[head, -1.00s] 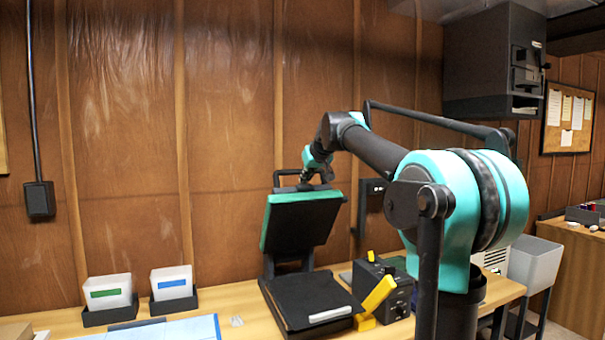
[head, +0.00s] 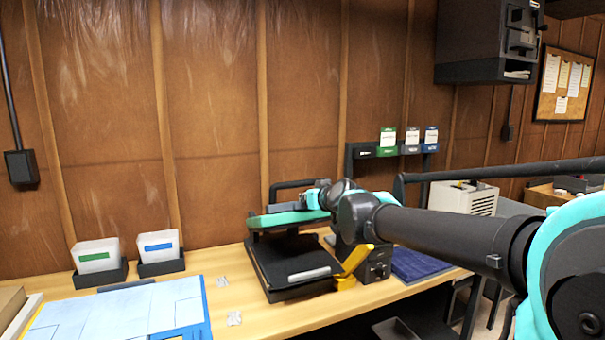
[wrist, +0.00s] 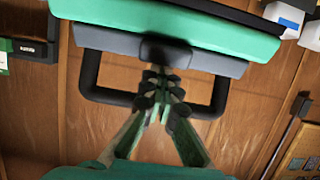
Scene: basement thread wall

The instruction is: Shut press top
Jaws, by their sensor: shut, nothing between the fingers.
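The press stands on the bench with its green and black top (head: 289,219) tipped down close above the black lower bed (head: 297,265), with a gap showing at the front. A dark bar handle (head: 291,185) rises behind the top. My gripper (head: 318,196) is at the top's right part, near the handle; the arm hides some of the contact. In the wrist view my gripper (wrist: 158,82) is shut and empty, its fingertips at the grey edge below the green top (wrist: 170,28). The handle loop (wrist: 92,82) surrounds the fingers. I cannot tell if they touch the edge.
A black box with a yellow lever (head: 357,258) stands right of the press. Two white bins (head: 97,256) (head: 160,247) and a blue sheet (head: 140,312) are at left. Small clear packets (head: 234,318) lie on the bench. A dark blue mat (head: 415,262) lies at right.

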